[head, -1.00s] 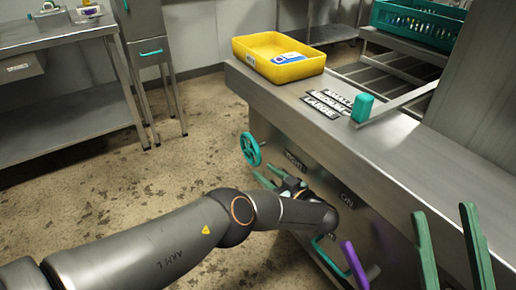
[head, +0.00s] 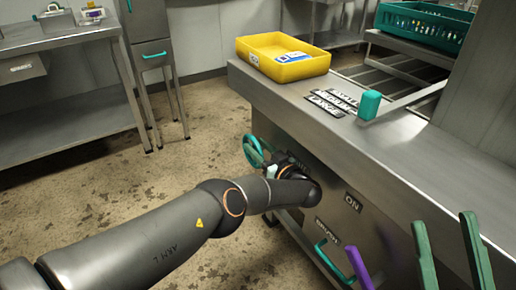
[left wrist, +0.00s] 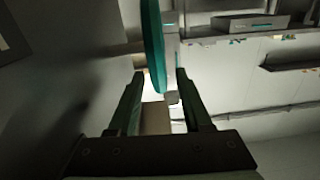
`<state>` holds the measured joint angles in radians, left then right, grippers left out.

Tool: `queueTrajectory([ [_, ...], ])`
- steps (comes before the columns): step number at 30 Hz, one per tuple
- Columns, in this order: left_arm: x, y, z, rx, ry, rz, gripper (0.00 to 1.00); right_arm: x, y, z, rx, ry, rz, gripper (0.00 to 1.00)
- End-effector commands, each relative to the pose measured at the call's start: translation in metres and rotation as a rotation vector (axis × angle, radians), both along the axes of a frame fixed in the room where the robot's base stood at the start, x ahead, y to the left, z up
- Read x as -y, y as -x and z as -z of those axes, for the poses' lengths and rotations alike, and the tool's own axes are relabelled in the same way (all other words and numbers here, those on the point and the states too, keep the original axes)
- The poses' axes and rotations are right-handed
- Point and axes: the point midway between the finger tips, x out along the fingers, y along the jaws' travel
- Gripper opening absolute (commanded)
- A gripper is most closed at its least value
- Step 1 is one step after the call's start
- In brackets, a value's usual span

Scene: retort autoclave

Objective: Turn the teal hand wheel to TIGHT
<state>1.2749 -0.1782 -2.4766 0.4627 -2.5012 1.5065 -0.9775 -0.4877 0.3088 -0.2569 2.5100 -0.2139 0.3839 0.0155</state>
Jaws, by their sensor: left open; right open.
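The teal hand wheel (head: 248,152) is on the front side of the steel counter, partly hidden by my left gripper. My left gripper (head: 262,160) is open at the wheel. In the left wrist view the wheel (left wrist: 153,45) shows nearly edge-on, its lower rim between the two fingertips of my left gripper (left wrist: 160,76). I cannot tell whether the fingers touch it. My right gripper (head: 444,222) is open and empty at the lower right of the head view, away from the wheel.
A yellow tray (head: 270,70), several label plates (head: 330,102) and a teal block (head: 369,105) are on the counter (head: 400,150). Below are an ON plate (head: 352,202), a teal handle (head: 325,252) and a purple handle (head: 357,268). The floor left of the counter is clear.

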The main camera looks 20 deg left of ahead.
Motion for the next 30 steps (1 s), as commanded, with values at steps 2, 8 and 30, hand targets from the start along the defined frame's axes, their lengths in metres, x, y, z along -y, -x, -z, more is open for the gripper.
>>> queueTrajectory([
  [2,0.0,0.0,0.0,0.0,0.0,0.0,0.46,0.0,0.0,0.0,0.0,0.0,0.0,0.5],
  [8,0.0,0.0,0.0,0.001,0.001,-0.001,0.23,0.0,0.0,0.0,0.0,0.0,0.0,0.5],
  [30,0.001,0.001,0.005,0.017,-0.021,-0.001,0.0,-0.001,0.0,0.01,0.0,0.004,0.002,0.5],
])
